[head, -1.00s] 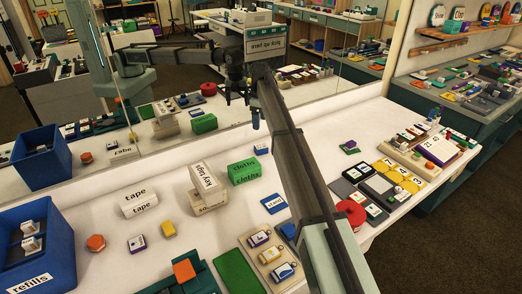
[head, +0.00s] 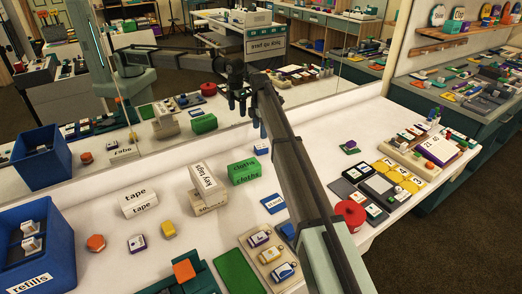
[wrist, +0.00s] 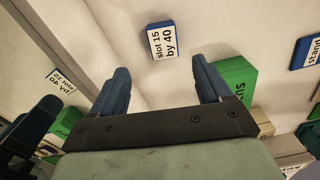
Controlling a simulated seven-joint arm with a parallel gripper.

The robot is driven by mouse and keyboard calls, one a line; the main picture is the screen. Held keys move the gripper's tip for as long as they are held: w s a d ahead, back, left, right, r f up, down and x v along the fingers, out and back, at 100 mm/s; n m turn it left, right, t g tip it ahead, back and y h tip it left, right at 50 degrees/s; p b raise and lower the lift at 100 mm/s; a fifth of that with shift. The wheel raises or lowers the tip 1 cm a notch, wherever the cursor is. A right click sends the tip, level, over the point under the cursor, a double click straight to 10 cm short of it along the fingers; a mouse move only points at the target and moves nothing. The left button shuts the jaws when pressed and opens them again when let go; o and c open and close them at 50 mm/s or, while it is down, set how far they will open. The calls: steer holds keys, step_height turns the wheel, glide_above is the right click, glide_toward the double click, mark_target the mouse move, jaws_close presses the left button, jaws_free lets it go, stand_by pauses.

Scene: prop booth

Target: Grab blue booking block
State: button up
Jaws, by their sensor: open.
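The blue booking block (wrist: 163,43) is a small blue-edged block with a white face reading "slot 15 by 40". In the wrist view it lies on the white counter just beyond my fingertips, roughly centred between them. In the head view the block (head: 261,150) lies near the back of the counter, by the mirror and behind the green cloths box. My gripper (wrist: 162,72) is open and empty, with a blue finger on each side. In the head view my arm partly hides the gripper (head: 263,132), which is just above the block.
The green cloths box (wrist: 232,75) stands close to my right finger in the wrist view. A blue block labelled "stand" (head: 274,203) lies nearer the front. The key tags box (head: 203,177) stands left of the cloths. The mirror behind reflects the counter and arm.

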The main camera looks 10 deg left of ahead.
glide_above(261, 146)
steer(key=f, duration=0.4)
steer(key=shift+w+a+f, duration=0.2)
steer(key=shift+a, duration=0.1)
steer(key=shift+s+d+f, duration=0.1)
steer(key=shift+d+f, duration=0.05)
steer(key=shift+f, duration=1.2)
steer(key=shift+d+f, duration=0.1)
steer(key=shift+f, duration=1.2)
steer(key=shift+c, duration=0.4)
steer(key=c, duration=1)
steer(key=shift+r, duration=0.1)
